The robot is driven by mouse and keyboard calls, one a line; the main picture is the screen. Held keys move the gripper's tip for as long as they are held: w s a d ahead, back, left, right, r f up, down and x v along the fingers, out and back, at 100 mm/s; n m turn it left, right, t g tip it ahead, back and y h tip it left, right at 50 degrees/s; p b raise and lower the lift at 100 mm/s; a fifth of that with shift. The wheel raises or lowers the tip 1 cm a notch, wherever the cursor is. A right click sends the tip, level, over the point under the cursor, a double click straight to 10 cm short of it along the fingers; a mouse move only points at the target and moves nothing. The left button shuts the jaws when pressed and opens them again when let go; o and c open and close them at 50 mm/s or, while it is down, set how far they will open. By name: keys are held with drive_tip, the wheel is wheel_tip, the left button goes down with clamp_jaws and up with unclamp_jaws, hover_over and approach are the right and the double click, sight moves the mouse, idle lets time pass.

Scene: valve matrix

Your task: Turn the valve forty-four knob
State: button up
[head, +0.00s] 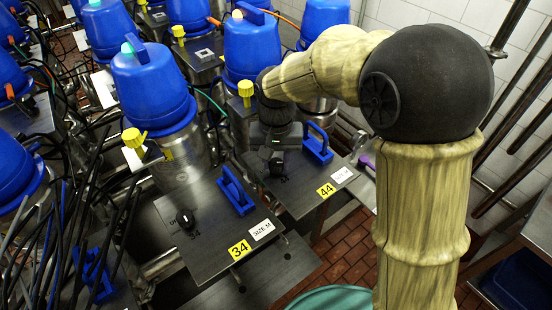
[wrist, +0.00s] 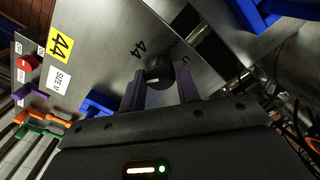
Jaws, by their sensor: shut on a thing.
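The valve forty-four knob is a round black knob (wrist: 158,72) with a white mark, on a grey metal plate (wrist: 110,45) printed "44". My gripper (wrist: 160,92) has one dark finger on each side of the knob and is shut on it. In the head view my gripper (head: 277,165) reaches down to the plate with the yellow "44" label (head: 326,190). My gripper hides most of the knob there.
A blue handle (head: 318,145) stands on the same plate, right of my gripper. The valve thirty-four plate (head: 210,255) at left has its own black knob (head: 186,220) and blue handle (head: 236,190). Blue-capped valves (head: 150,85) and cables crowd the left.

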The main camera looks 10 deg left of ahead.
drive_tip(key=m, duration=0.5)
drive_tip(key=shift+a+r+m, duration=0.1)
drive_tip(key=shift+r+m, duration=0.05)
drive_tip(key=shift+m, duration=0.15)
drive_tip(key=m+p, duration=0.1)
drive_tip(key=m, duration=0.3)
drive_tip(key=shift+m, duration=0.4)
drive_tip(key=o, duration=1)
